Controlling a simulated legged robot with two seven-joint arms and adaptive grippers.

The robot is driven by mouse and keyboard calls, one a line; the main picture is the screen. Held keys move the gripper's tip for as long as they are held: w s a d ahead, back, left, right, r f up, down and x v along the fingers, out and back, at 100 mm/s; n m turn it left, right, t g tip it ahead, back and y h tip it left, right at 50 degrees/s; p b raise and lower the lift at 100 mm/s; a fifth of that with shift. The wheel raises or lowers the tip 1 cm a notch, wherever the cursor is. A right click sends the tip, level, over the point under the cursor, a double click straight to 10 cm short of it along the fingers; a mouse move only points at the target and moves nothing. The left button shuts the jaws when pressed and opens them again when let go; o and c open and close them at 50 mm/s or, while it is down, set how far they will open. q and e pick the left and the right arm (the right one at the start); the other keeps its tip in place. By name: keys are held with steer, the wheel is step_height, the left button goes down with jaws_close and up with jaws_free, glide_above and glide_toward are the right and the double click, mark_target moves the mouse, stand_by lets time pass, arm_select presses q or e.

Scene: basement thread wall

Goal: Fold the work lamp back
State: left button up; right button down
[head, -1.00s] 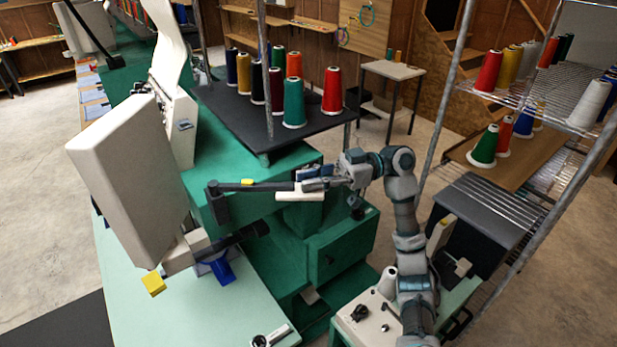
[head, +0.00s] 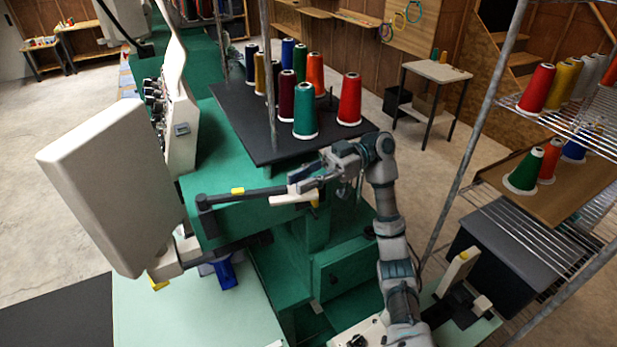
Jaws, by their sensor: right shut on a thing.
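The work lamp is a dark jointed arm (head: 255,195) with a yellow band, reaching across in front of the green machine body, with a pale lamp head (head: 295,196) at its right end. Its dark elbow (head: 206,216) is at the left end. My right gripper (head: 312,182) comes in from the right and is shut on the work lamp at the pale head end. The fingers partly cover the place of contact. My left gripper does not show.
A black shelf (head: 262,146) with several thread cones stands just behind the lamp. A large pale machine housing (head: 110,190) is at the left. A wire rack (head: 525,235) with cones and a metal post stand at the right. Open floor shows behind.

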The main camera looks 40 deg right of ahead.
steer(key=shift+a+f, duration=0.1)
steer(key=c, duration=1.2)
jaws_free()
steer(key=shift+w, duration=0.1)
steer(key=shift+c, duration=0.2)
steer(key=shift+o, duration=1)
steer(key=shift+w+a, duration=0.2)
steer(key=shift+a, duration=0.05)
steer(key=shift+d, duration=0.2)
steer(key=d, duration=1.1)
steer(key=shift+s+d, duration=0.25)
steer(key=shift+s, duration=0.2)
